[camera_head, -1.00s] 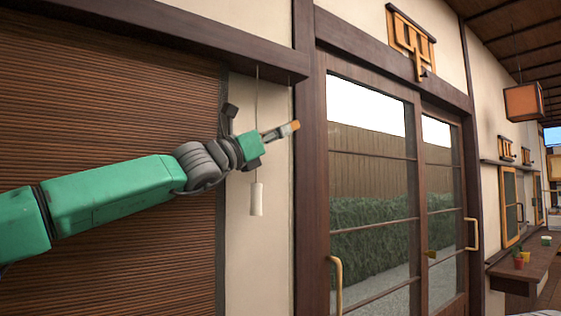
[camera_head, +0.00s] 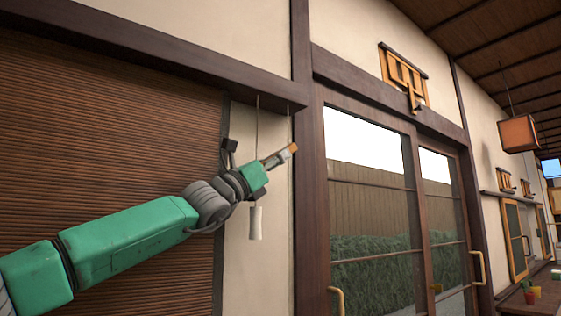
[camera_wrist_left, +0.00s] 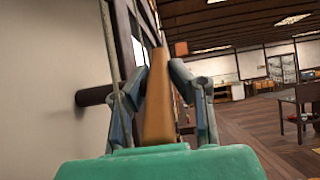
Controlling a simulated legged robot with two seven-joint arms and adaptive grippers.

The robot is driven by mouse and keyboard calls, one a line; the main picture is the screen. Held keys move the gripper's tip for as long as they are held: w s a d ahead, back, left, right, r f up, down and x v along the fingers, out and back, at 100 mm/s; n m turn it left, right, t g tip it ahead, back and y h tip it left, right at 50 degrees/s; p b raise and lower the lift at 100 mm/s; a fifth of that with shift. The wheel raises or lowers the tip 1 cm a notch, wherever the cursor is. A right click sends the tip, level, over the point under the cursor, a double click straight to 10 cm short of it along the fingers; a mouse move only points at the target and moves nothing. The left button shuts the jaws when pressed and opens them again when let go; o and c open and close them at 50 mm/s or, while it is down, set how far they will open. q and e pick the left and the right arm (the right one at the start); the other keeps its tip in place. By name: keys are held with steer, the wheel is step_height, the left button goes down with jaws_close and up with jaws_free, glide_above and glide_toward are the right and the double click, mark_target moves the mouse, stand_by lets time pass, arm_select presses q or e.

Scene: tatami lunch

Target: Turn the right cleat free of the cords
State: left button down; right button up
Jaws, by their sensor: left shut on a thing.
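My left gripper (camera_head: 278,157) is shut on a tapered orange-brown wooden piece, which looks like the right cleat (camera_head: 294,147). In the left wrist view the cleat (camera_wrist_left: 158,100) stands lengthwise between the two fingers of my left gripper (camera_wrist_left: 170,105). Thin cords (camera_head: 257,120) hang from the dark beam near the gripper. In the left wrist view a cord (camera_wrist_left: 112,50) runs down beside the left finger; I cannot tell whether it touches the cleat. A white cord pull (camera_head: 255,222) hangs below my wrist. My right gripper is not in view.
A slatted brown blind (camera_head: 110,130) covers the wall at left, under a dark beam (camera_head: 180,55). A dark post (camera_head: 308,200) and glazed sliding doors (camera_head: 370,200) stand close to the right of the gripper. A dark peg (camera_wrist_left: 93,96) sticks out from the pale wall.

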arm_select(q)
steer(key=c, duration=1.5)
jaws_free()
steer(key=shift+a, duration=0.25)
steer(key=shift+v, duration=0.8)
steer(key=v, duration=1)
steer(key=shift+a+f, duration=0.15)
steer(key=shift+a, duration=0.05)
